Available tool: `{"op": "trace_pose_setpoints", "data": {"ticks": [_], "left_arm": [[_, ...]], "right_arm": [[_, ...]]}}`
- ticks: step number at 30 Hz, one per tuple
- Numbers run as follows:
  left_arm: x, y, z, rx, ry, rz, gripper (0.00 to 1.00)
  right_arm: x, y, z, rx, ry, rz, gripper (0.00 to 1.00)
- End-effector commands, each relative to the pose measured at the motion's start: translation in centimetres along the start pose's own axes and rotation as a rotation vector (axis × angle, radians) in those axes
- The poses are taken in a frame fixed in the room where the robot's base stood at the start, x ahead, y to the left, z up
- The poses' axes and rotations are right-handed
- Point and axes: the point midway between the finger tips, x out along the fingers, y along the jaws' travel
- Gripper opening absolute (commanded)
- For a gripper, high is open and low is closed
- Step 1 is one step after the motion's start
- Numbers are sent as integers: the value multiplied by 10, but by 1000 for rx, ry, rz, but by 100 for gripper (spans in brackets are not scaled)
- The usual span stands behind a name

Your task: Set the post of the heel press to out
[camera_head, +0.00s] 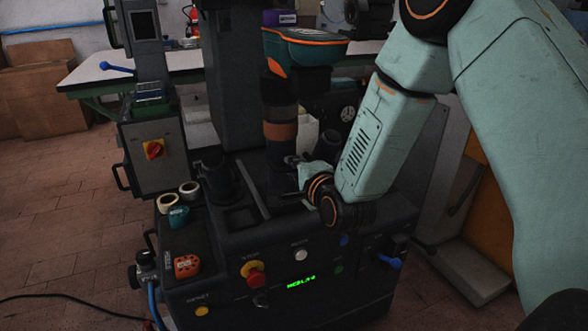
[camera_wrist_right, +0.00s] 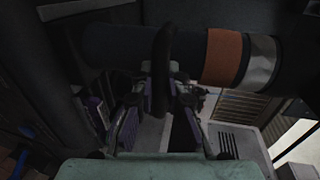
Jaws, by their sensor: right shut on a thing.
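The heel press (camera_head: 215,80) is a dark machine in the middle of the head view. Its post (camera_head: 281,150) is an upright dark cylinder with a brown-orange band, under a green and orange shoe-like top piece (camera_head: 305,36). In the right wrist view the post (camera_wrist_right: 222,57) lies across the picture, with an orange and a silver band. My right gripper (camera_head: 292,180) is at the lower part of the post. In the wrist view its fingers (camera_wrist_right: 163,92) are shut on a dark ring-like part of the post. The fingertips are partly hidden. My left gripper is not in view.
The press's front panel has a red stop knob (camera_head: 254,277), a green display (camera_head: 301,283) and a blue-handled lever (camera_head: 390,261). White rolls (camera_head: 167,202) and an orange item (camera_head: 187,265) lie on its left ledge. A control column (camera_head: 154,150) stands behind left.

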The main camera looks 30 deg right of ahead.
Motion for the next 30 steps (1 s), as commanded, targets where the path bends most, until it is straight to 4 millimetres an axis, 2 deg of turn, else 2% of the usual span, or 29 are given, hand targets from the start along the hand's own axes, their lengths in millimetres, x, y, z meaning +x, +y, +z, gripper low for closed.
{"op": "trace_pose_setpoints", "data": {"ticks": [2, 3, 11, 22, 30], "left_arm": [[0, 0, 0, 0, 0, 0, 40], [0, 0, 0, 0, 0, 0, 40], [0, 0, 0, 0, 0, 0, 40], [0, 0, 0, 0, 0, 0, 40], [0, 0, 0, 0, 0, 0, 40]], "right_arm": [[-3, 7, 1, 2, -2, 18, 0], [-3, 7, 1, 2, -1, 18, 15], [-3, 6, 1, 1, -1, 14, 37], [-9, 4, 0, 1, 0, 10, 37], [-46, 5, 0, 5, 0, 14, 37]]}}
